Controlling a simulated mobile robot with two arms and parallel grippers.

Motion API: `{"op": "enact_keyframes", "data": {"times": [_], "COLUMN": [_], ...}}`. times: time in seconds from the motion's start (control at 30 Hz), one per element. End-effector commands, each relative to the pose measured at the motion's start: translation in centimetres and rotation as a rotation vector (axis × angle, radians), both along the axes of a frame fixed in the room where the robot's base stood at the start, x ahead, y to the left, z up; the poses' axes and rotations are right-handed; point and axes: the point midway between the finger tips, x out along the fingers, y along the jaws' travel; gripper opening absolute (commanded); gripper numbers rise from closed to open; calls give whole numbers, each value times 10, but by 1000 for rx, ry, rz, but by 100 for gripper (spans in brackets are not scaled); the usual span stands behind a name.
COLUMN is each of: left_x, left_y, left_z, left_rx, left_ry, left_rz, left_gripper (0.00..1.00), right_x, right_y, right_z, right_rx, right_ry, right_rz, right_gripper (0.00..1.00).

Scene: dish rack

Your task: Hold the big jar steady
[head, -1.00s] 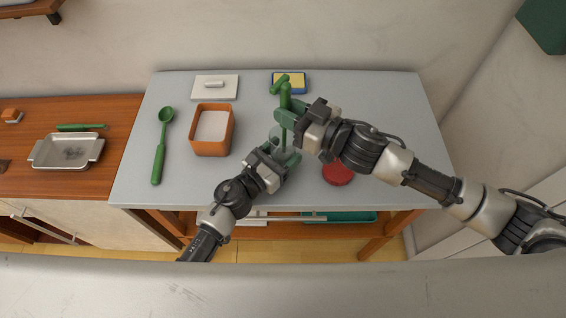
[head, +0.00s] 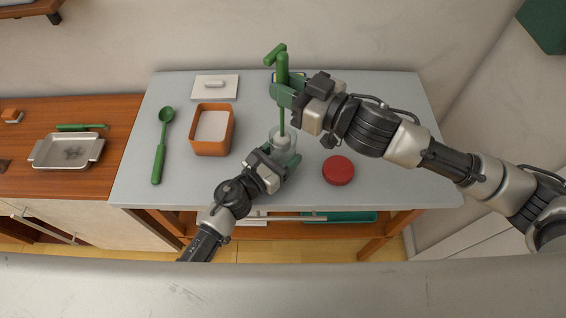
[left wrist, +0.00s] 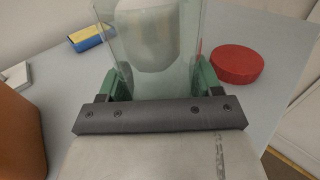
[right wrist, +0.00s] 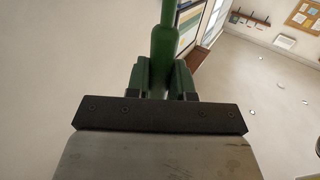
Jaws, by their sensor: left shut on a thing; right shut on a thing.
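The big jar (head: 294,141) is clear glass and stands upright on the grey table. My left gripper (head: 281,161) is shut on its lower part; the jar also fills the middle of the left wrist view (left wrist: 187,60). My right gripper (head: 287,94) is shut on the green handle of a brush (head: 283,68), above the jar. The brush has a short crossbar on top, and its thin stem runs down to a white head (left wrist: 150,42) that shows within the jar. The handle also shows between the fingers in the right wrist view (right wrist: 164,45).
A red round lid (head: 338,170) lies right of the jar. An orange container (head: 211,147) and a green ladle (head: 159,160) are to the left. A white slab with a handle (head: 230,90) and a blue-yellow sponge (left wrist: 92,36) lie behind. The table's right side is clear.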

Motion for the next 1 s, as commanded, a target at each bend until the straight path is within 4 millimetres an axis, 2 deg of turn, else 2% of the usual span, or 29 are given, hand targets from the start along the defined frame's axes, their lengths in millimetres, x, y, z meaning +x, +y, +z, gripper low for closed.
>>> {"op": "enact_keyframes", "data": {"times": [1.0], "left_x": [0], "left_y": [0], "left_z": [0], "left_rx": [0], "left_ry": [0], "left_rz": [1], "left_gripper": [36], "right_x": [0], "right_y": [0], "right_z": [103], "right_rx": [1], "right_ry": [-3], "right_rz": [1], "right_gripper": [0]}}
